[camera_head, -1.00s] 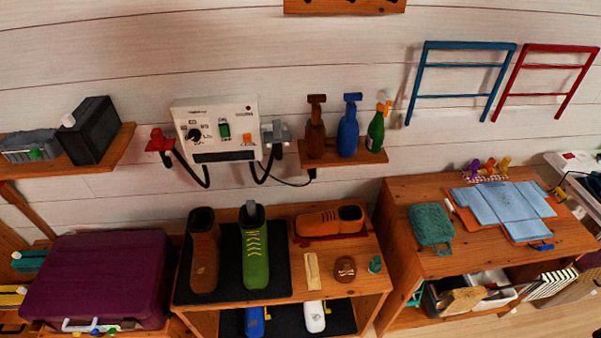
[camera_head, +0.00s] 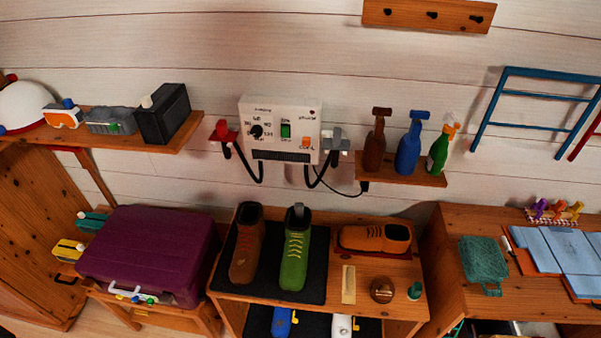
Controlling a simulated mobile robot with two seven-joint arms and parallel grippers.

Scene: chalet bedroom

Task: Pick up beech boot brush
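A narrow pale-wood piece (camera_head: 348,285), which looks like the beech boot brush, lies on the wooden shoe bench (camera_head: 328,304). It lies right of the dark mat (camera_head: 264,283) and in front of an orange-brown shoe (camera_head: 376,238). Its bristles cannot be made out. A round brown tin (camera_head: 382,290) and a small green bottle (camera_head: 415,291) stand to its right. Neither of my grippers is in view.
A brown boot (camera_head: 247,245) and a green boot (camera_head: 295,250) stand on the mat. A purple suitcase (camera_head: 150,252) is at left, and a desk with a teal cloth (camera_head: 483,260) at right. A white dryer box (camera_head: 280,130) with hoses and a bottle shelf (camera_head: 400,175) hang above.

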